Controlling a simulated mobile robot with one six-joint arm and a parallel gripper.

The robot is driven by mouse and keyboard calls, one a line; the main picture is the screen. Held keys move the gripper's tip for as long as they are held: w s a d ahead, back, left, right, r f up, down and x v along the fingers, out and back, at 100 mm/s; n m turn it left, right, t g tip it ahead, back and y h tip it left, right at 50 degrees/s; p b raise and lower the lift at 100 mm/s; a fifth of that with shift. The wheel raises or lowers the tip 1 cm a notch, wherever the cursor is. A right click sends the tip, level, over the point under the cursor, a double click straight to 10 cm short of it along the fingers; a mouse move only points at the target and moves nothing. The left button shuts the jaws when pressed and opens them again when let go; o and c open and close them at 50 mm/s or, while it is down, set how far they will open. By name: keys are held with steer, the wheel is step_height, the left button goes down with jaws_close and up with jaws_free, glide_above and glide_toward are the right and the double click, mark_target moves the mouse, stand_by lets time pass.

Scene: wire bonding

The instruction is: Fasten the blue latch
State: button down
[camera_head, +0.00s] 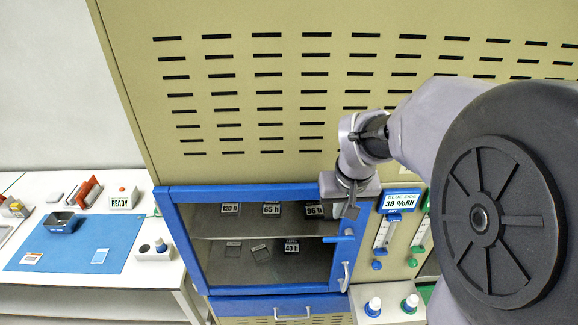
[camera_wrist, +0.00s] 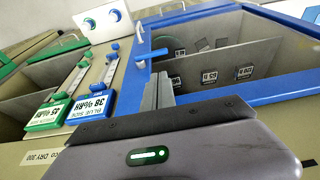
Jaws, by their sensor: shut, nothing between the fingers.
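The blue latch (camera_head: 338,239) is a short bar at the right edge of the blue-framed cabinet door (camera_head: 262,290). In the head view it lies roughly level, its left end over the window side. The latch also shows in the wrist view (camera_wrist: 151,55), just beyond the fingertips. My gripper (camera_head: 350,211) is shut and empty, a little above the latch in the head view. Its fingers also show in the wrist view (camera_wrist: 158,88), in front of the blue frame. I cannot tell whether they touch the frame. The door looks closed against the cabinet.
Right of the door are a blue humidity display (camera_head: 397,200) and flow tubes with blue and green knobs. A silver door handle (camera_head: 345,277) is below the latch. A white box with knobs (camera_head: 388,304) juts out lower right. A bench with a blue mat (camera_head: 75,243) stands left.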

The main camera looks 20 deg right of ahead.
steer(key=b, duration=0.2)
glide_toward(331, 238)
steer(key=x, duration=0.5)
steer(key=shift+w+d+f, duration=0.15)
steer(key=shift+w, duration=0.05)
steer(key=shift+f, duration=0.6)
steer(key=shift+f, duration=0.1)
steer(key=shift+f+h+b, duration=0.1)
steer(key=shift+h+b, duration=0.2)
steer(key=shift+b, duration=0.2)
